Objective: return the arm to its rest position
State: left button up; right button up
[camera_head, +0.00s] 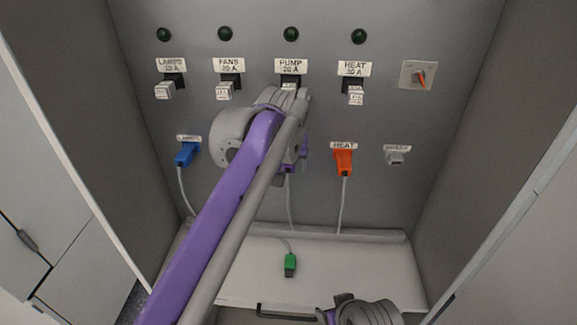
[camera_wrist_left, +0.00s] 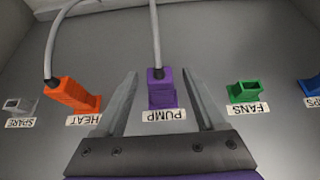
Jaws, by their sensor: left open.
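My left arm (camera_head: 215,225) reaches in from the lower left, and its hand is up at the panel in front of the PUMP column. My left gripper (camera_wrist_left: 160,73) is open, with one finger on each side of the purple PUMP plug (camera_wrist_left: 160,93) in the left wrist view. Gaps show between the fingers and the plug. In the head view the arm hides most of that plug (camera_head: 288,169) and the fingertips. A grey, rounded part of my own body shows at the bottom edge; no right fingertips are visible.
An orange HEAT plug (camera_head: 344,161) and a blue plug (camera_head: 187,153) have cables. The SPARE socket (camera_head: 395,157) is grey; the FANS socket (camera_wrist_left: 243,92) is green. A green plug (camera_head: 290,265) lies on the shelf (camera_head: 370,272). Breakers and a knob (camera_head: 420,78) sit above; cabinet walls flank both sides.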

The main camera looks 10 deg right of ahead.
pick_arm(q)
jog(key=v, duration=0.9)
jog(key=s+a+f+n, duration=0.1)
jog(key=s+a+f, duration=0.2)
jog(key=a+f, duration=0.45)
jog(key=s+a+f+n, duration=0.1)
jog(key=s+a+f, duration=0.25)
jog(key=a, duration=0.75)
jog(key=s+a+f+y, duration=0.1)
jog(key=s+a+f, duration=0.4)
jog(key=s+f, duration=0.2)
jog(key=s+a+f+n, duration=0.1)
jog(key=s+a+f, duration=0.5)
jog(key=f, duration=0.5)
jog(key=shift+s+n+y+p, duration=0.3)
jog(key=shift+s+y, duration=0.1)
jog(key=shift+s, duration=0.1)
